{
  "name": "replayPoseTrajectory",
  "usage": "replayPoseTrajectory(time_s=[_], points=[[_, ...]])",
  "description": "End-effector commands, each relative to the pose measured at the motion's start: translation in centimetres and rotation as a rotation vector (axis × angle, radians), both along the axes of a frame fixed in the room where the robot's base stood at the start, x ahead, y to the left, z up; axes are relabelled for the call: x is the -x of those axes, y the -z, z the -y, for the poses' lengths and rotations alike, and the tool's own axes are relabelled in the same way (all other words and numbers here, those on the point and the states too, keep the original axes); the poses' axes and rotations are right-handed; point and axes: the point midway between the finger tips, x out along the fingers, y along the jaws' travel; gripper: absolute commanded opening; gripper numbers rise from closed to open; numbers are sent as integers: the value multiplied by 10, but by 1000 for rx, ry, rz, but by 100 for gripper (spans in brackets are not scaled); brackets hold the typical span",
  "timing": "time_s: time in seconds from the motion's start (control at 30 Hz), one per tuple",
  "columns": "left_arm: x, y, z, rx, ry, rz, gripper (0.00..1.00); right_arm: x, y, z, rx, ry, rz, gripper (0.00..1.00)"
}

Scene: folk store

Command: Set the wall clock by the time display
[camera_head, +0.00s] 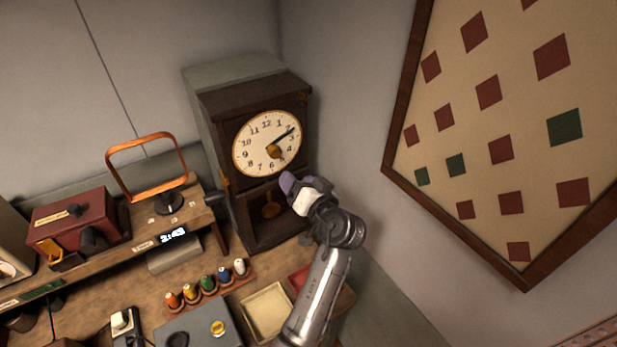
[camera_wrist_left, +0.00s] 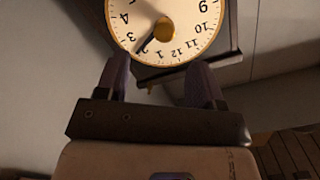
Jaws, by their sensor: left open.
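The wall clock (camera_head: 258,165) has a round cream face in a dark wooden case. Its dark hand or hands point to about 2, and a gold knob (camera_head: 273,151) sits near the hub. The time display (camera_head: 173,236) is a small lit digital panel on the shelf; its digits are too small to read surely. My left gripper (camera_head: 288,183) is just below and right of the face, apart from it. In the left wrist view the face is upside down, with the knob (camera_wrist_left: 164,28) beyond my open, empty fingers (camera_wrist_left: 160,82). My right gripper is out of view.
A red box (camera_head: 75,222) and an orange-framed stand (camera_head: 148,190) are on the shelf at left. Several coloured spools (camera_head: 207,284) and a shallow cream tray (camera_head: 266,312) lie below the clock. A patterned board (camera_head: 480,140) hangs on the right wall.

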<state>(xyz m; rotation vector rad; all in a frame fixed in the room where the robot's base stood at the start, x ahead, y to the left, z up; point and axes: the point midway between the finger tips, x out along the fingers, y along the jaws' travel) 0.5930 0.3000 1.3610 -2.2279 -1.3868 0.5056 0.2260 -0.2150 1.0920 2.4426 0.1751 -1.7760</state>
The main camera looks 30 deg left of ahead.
Motion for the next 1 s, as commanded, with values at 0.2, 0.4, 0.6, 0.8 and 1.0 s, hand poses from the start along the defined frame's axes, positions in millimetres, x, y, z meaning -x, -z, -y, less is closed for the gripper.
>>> replayPoseTrajectory(time_s=[0.2, 0.4, 0.6, 0.8, 1.0], points=[[-2, -12, -2, -33, 9, 91, 62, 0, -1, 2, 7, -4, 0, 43], [-7, -13, -12, -28, 9, 97, 62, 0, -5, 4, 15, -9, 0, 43], [-15, -13, -29, -27, 8, 95, 62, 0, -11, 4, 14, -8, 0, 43], [-23, -13, -47, -27, 8, 96, 62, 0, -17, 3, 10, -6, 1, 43], [-32, -13, -64, -28, 9, 95, 62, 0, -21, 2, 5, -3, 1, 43]])
